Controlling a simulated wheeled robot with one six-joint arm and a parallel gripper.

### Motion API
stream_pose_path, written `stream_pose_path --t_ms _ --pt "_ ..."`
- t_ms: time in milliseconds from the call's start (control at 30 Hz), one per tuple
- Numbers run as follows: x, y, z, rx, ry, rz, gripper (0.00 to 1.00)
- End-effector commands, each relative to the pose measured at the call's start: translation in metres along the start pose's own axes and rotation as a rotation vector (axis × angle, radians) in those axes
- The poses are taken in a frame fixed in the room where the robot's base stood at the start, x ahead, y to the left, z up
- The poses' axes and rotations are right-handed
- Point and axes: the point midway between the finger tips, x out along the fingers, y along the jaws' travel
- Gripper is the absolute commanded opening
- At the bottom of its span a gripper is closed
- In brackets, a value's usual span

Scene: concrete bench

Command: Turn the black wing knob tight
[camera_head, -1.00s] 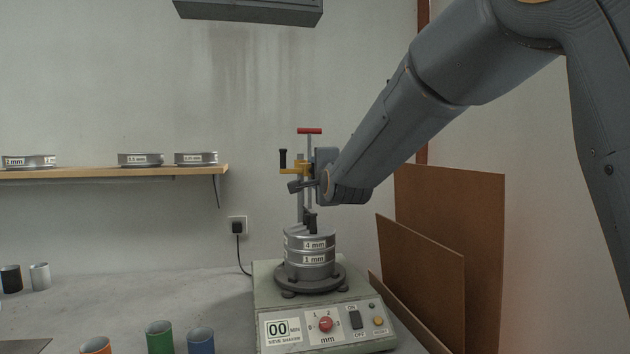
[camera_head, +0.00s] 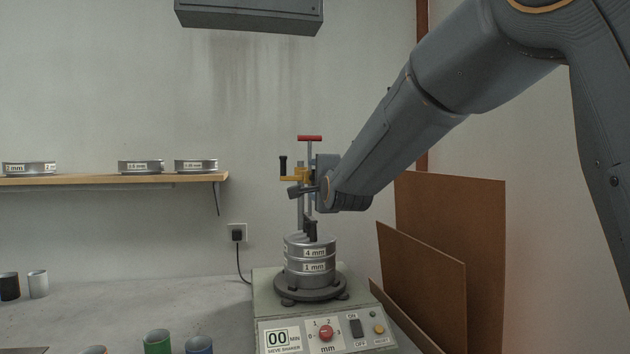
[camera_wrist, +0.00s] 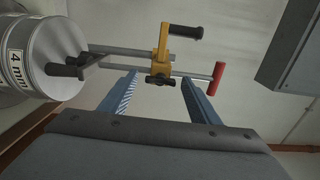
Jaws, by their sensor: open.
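A yellow clamp block (camera_head: 293,178) with a black crank handle (camera_head: 283,165) sits on upright metal rods above the sieve stack (camera_head: 310,254). A red T-handle (camera_head: 309,138) tops a rod. In the wrist view, the yellow block (camera_wrist: 160,55) carries a small black wing knob (camera_wrist: 158,80) facing me. My gripper (camera_wrist: 160,77) is open, its two blue fingers apart on either side of the knob with gaps on both sides. I cannot tell whether the fingertips reach the knob's depth. In the head view my wrist hides part of the rods and block.
The sieve shaker base (camera_head: 325,325) stands on the bench (camera_head: 130,310). Brown boards (camera_head: 450,230) lean at the right. A shelf (camera_head: 110,180) with several sieves is at the left. Coloured cups, one green (camera_head: 157,342), stand at the front left. A grey box (camera_head: 250,17) hangs above.

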Motion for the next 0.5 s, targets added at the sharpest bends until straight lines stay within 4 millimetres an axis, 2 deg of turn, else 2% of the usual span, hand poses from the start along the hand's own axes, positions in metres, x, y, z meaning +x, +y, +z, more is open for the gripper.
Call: stream_pose_path --t_ms 167,500 --pt "-0.009 -0.001 0.0 0.0 0.0 -0.002 0.56" --pt "-0.058 0.0 0.0 -0.001 0.0 -0.001 0.56"
